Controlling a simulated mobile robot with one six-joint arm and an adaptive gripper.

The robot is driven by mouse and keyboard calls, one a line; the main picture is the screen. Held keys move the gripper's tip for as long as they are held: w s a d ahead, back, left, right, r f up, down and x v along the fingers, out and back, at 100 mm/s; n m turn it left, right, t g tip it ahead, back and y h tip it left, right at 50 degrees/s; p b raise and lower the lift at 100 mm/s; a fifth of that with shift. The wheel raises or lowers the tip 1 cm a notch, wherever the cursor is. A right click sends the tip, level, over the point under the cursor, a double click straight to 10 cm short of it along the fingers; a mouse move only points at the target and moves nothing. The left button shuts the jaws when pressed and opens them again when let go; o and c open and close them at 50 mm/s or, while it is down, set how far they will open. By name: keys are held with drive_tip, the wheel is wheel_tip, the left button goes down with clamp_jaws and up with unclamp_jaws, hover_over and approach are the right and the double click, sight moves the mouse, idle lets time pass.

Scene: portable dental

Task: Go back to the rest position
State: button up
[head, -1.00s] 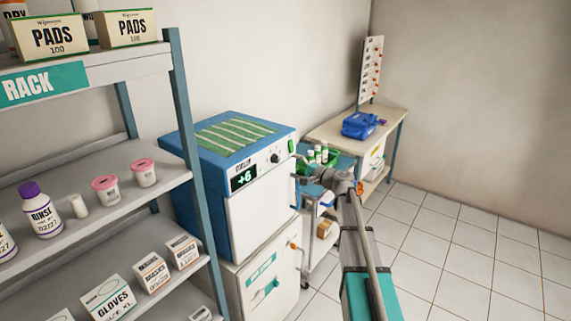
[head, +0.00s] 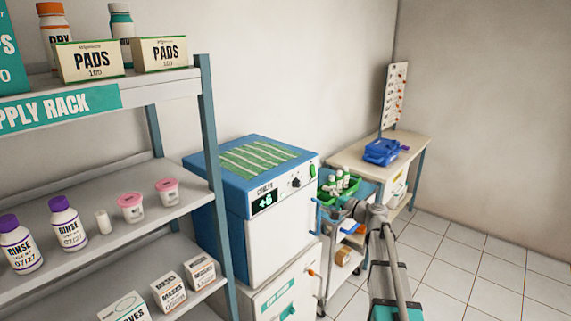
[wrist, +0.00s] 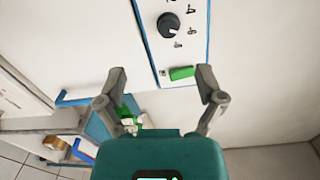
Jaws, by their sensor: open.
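My gripper (head: 360,210) is in front of the right side of the blue and white cabinet (head: 262,215), near the cart with green bins. In the wrist view my gripper (wrist: 162,80) has its two fingers wide apart with nothing between them. Beyond the fingertips is the cabinet's white front with a black knob (wrist: 169,24) and a green switch (wrist: 181,73). I cannot tell how far the fingertips are from this front.
A supply rack (head: 212,150) with bottles, tubs and boxes stands at the left. A cart (head: 345,245) with a green bin (head: 328,186) stands beside the cabinet. A bench (head: 350,157) with a blue case (head: 381,151) is behind. Tiled floor at the right is clear.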

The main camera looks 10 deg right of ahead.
drive_tip(key=s+a+f+n+g+h, duration=0.4)
drive_tip(key=s+a+f+n+g, duration=0.35)
drive_tip(key=s+a+f, duration=0.55)
drive_tip(key=s+d+f+n+g+h, duration=0.2)
drive_tip(key=s+h, duration=0.2)
drive_tip(key=s, duration=0.4)
drive_tip(key=s+d+f+n+g+h, duration=0.1)
drive_tip(key=s+d+f+g+h, duration=0.2)
drive_tip(key=s, duration=0.5)
drive_tip(key=shift+s+n+h, duration=0.3)
drive_tip(key=shift+n+h, duration=0.05)
drive_tip(key=shift+h, duration=0.15)
